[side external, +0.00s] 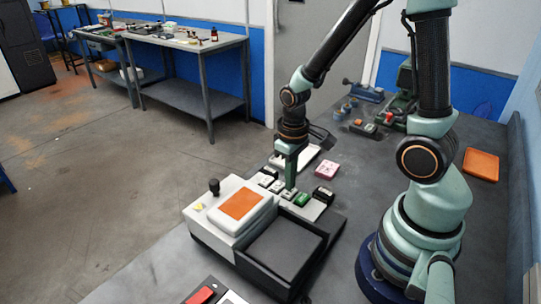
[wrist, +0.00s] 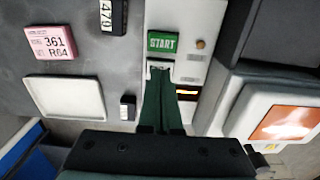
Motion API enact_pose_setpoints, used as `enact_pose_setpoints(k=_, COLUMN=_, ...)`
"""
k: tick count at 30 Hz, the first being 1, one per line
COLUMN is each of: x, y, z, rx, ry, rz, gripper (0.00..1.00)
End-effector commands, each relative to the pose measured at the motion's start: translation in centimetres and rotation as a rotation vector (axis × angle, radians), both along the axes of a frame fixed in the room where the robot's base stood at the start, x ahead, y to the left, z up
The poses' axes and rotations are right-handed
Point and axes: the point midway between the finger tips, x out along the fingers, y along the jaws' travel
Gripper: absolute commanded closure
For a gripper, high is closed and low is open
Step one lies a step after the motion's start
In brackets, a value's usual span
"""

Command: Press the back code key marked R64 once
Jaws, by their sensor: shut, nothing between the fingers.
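My gripper (side external: 290,187) is shut and empty, its green fingers pointing down over the row of keys on the bench device. In the wrist view the fingertips (wrist: 160,72) meet just below the green START key (wrist: 162,42), which also shows in the side view (side external: 302,199). The fingers hide part of the key strip beneath them, and I cannot tell whether they touch it. Pale keys (side external: 266,181) sit left of the fingers in the side view, with marks too small to read. A pink card (wrist: 55,43) reads 361 and R64. I cannot tell which key is marked R64.
A black block (wrist: 112,15) marked 479 stands beside the strip. A white tray (wrist: 67,97) and a small dark block (wrist: 128,107) lie near. The device has an orange screen (side external: 241,204) and a dark tray section (side external: 285,247). An orange tray (side external: 481,164) lies farther right.

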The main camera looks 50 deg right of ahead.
Motion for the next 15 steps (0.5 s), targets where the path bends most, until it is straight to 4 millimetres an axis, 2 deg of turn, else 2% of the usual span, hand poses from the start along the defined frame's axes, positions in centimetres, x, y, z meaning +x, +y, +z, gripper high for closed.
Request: enact_pose_setpoints(k=15, x=-0.01, y=0.0, z=-0.72, rx=0.0, ry=0.0, rz=0.0, gripper=1.0)
